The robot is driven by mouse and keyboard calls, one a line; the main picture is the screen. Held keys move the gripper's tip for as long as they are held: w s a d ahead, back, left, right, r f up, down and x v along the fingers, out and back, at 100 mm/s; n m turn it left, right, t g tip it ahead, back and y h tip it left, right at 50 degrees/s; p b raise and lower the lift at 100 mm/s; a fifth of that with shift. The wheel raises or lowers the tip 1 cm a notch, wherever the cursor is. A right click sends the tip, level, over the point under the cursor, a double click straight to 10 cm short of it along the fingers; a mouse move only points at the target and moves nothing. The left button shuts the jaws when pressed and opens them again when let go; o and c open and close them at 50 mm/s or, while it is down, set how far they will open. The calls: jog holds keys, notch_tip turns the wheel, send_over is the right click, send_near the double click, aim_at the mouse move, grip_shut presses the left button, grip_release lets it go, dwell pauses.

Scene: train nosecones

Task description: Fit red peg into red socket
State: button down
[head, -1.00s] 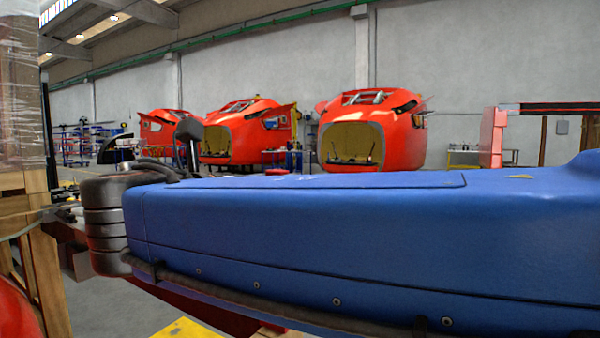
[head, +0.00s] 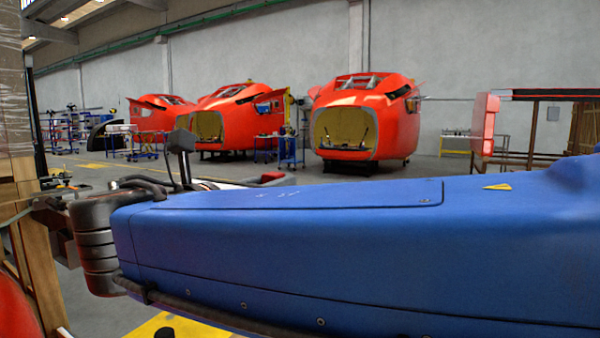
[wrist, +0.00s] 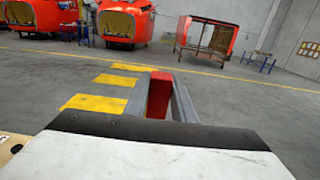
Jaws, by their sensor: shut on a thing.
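The red peg (wrist: 159,95) is upright-looking in the middle of the wrist view, between the grey fingers of my gripper (wrist: 160,82). My gripper is shut on it. The peg's lower part is hidden behind the dark edge of my gripper body. The wrist view shows open floor beyond the peg. In the head view my blue arm fills the lower half, and I cannot make out the peg there. I cannot make out the red socket in either view.
Large red train nosecones (head: 368,122) stand far back in the hall. A wooden stack with a wrapped load (head: 28,230) stands close at the left. Yellow floor stripes (wrist: 94,102) and wide free floor lie ahead. A red-ended frame (wrist: 205,40) stands farther off.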

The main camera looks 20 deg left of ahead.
jog(key=shift+f, duration=4.85)
dwell(0.6)
jog(key=c, duration=1.4)
grip_release()
jog(key=shift+s, duration=0.1)
jog(key=s+a, duration=0.1)
jog(key=s, duration=1.6)
jog(key=shift+a, duration=0.2)
